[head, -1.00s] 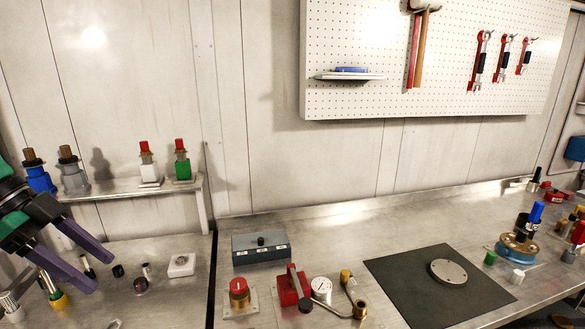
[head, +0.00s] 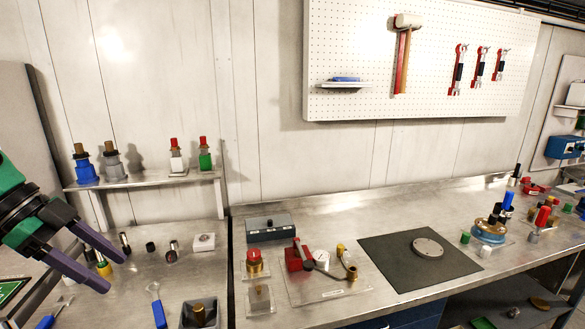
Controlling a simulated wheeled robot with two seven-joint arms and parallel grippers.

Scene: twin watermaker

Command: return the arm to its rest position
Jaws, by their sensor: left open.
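My left gripper (head: 112,268) comes in from the left edge with its two purple fingers apart. It is open and nothing shows between the fingers. It hangs over the left bench, in front of a yellow-based fitting (head: 104,267) that shows just past the fingers. My right gripper is outside the head view.
A small shelf (head: 150,181) above the left bench bears blue, grey, white and green bottle-like parts. A grey bin (head: 200,312) and a blue-handled tool (head: 158,308) lie at the front. A black mat (head: 385,270) covers part of the right bench (head: 330,222).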

